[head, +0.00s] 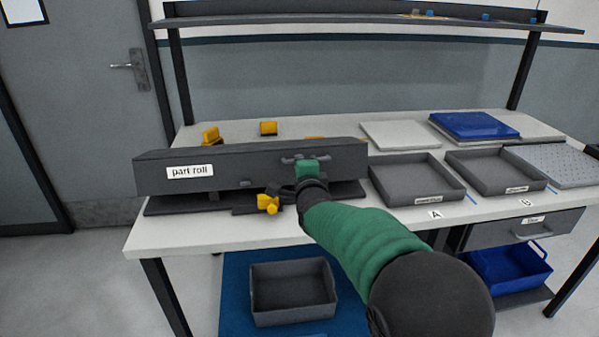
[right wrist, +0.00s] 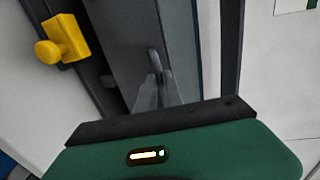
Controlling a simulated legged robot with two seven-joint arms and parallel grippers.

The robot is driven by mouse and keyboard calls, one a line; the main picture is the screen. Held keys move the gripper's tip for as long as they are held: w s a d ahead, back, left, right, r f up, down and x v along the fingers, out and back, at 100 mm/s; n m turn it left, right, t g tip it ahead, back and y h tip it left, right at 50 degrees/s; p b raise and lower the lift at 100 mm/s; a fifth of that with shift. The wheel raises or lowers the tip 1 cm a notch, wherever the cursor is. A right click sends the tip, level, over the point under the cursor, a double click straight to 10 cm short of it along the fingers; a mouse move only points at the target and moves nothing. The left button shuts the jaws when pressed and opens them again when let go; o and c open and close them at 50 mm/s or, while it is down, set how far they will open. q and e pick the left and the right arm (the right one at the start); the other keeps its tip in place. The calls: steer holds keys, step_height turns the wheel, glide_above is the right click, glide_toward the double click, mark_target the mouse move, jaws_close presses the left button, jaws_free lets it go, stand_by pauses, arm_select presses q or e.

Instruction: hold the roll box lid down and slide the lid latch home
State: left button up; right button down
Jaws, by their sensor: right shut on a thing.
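The long dark roll box (head: 235,178), with a "part roll" label, lies along the bench's front left. A grey handle (head: 290,159) shows near the top right of its front face. My right gripper (head: 306,168) is at that handle. In the right wrist view its fingers (right wrist: 157,92) are closed around a small grey upright piece (right wrist: 154,60), which looks like part of the handle. A small grey tab (head: 246,183) sits low on the front face; I cannot tell whether it is the latch. A yellow knob (head: 268,203) is just below and left of the gripper. My left gripper is not seen.
Yellow pieces (head: 268,128) stand behind the box. Dark trays A (head: 440,200) and B (head: 520,190) lie to the right, with a blue lid-like tray (head: 475,125) behind. A dark bin (head: 292,318) stands on the floor below. A shelf (head: 370,25) spans the back.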

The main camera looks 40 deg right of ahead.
steer(key=shift+a+f, duration=0.1)
stand_by(0.3)
steer(key=c, duration=1.5)
jaws_free()
steer(key=shift+w+f, duration=0.1)
